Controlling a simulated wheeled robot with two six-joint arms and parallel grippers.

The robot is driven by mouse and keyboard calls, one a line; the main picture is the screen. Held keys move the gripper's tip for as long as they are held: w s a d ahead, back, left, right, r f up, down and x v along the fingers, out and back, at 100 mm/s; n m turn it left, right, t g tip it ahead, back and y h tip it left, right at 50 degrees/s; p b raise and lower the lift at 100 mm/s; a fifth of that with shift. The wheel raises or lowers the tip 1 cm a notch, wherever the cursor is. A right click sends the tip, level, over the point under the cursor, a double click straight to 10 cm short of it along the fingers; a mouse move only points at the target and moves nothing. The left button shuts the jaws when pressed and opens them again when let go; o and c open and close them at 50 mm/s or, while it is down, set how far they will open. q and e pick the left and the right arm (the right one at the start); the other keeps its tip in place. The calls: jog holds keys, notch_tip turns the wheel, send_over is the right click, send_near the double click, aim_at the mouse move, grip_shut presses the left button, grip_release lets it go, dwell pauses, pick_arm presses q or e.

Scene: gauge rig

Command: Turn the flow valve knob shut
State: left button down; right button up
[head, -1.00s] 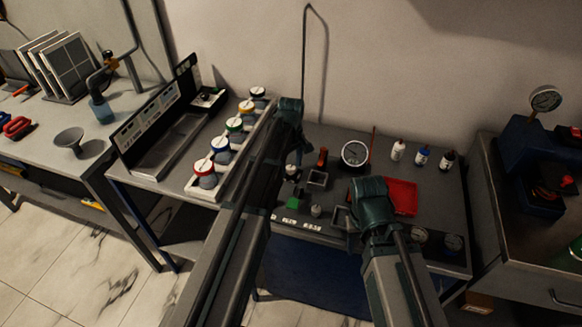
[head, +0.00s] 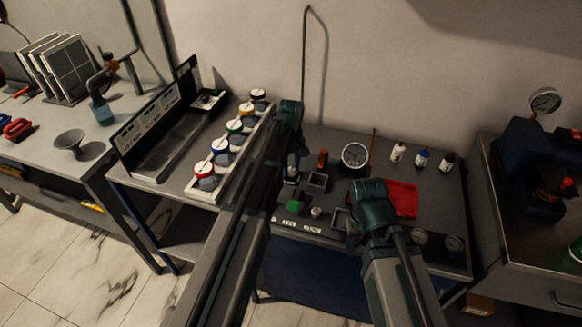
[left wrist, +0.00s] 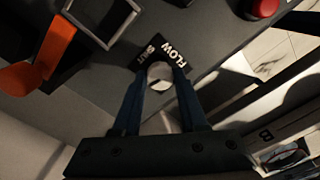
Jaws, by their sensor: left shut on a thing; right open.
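The flow valve knob (left wrist: 160,76) is a pale round knob with a short dark mark on its face. My left gripper (left wrist: 160,88) is shut on the knob, one blue finger on each side. In the head view my left gripper (head: 291,170) reaches down onto the bench, and the knob is mostly hidden there. My right gripper (head: 370,205) is over the bench's front part, left of a red tray. Its fingertips are hard to make out.
A round dial (head: 355,155), several small bottles (head: 423,158) and the red tray (head: 403,199) are on the bench. A rack of coloured-top jars (head: 220,150) stands left of my left arm. An orange part (left wrist: 45,55) and a square frame (left wrist: 103,20) are near the knob.

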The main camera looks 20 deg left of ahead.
pick_arm(q)
jog(key=m, duration=1.1)
jog(key=shift+m, duration=2.1)
jog(key=shift+c, duration=2.2)
grip_release()
jog(key=shift+r, duration=0.1)
